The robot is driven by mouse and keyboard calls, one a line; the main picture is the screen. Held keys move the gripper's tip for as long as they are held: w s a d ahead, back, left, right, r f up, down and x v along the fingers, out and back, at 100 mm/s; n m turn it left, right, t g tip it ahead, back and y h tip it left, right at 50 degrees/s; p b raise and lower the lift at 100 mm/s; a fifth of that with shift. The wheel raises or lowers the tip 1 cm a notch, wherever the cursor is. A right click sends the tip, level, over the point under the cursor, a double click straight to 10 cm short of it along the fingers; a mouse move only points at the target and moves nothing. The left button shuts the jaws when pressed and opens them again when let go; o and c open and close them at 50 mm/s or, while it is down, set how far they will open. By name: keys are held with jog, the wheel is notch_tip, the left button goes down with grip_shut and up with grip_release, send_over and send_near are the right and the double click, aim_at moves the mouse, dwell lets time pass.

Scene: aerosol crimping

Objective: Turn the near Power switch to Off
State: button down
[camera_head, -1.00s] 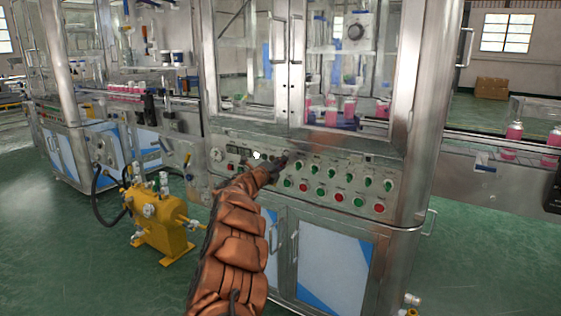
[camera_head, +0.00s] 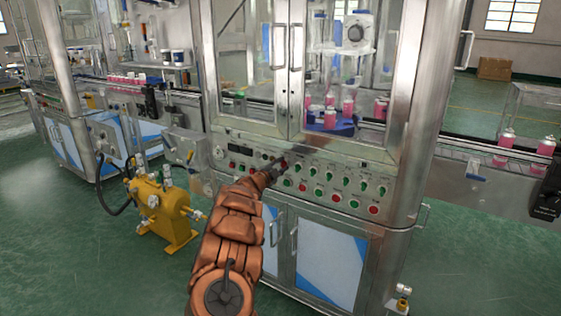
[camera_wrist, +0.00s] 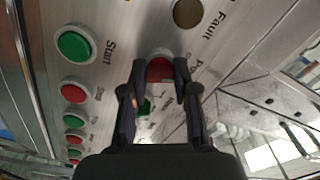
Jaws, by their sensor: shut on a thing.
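The near Power switch (camera_wrist: 159,70) has a red face and sits on the grey control panel (camera_wrist: 146,22) of the near machine. A partly covered label beginning "Po" is beside it in the wrist view. My gripper (camera_wrist: 158,88) has one finger on each side of the switch and is shut on it. The fingers hide part of the switch, so I cannot read which way it points. In the head view my gripper (camera_head: 272,168) reaches the upper row of the panel, and my arm covers part of the panel's left half.
A green Start button (camera_wrist: 74,46) and a round Fault lamp (camera_wrist: 188,13) are close to my fingers. Several red and green controls fill the panel. Glass doors (camera_head: 345,60) are above it. A yellow pump unit (camera_head: 162,210) stands left on open green floor.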

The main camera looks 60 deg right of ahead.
jog(key=shift+n+p, duration=0.3)
jog(key=shift+n, duration=0.2)
jog(key=c, duration=0.9)
grip_release()
jog(key=shift+a, duration=0.1)
jog(key=shift+s+a, duration=0.15)
jog(key=shift+a, duration=2.8)
jog(key=shift+s+a, duration=0.1)
jog(key=shift+a, duration=2.85)
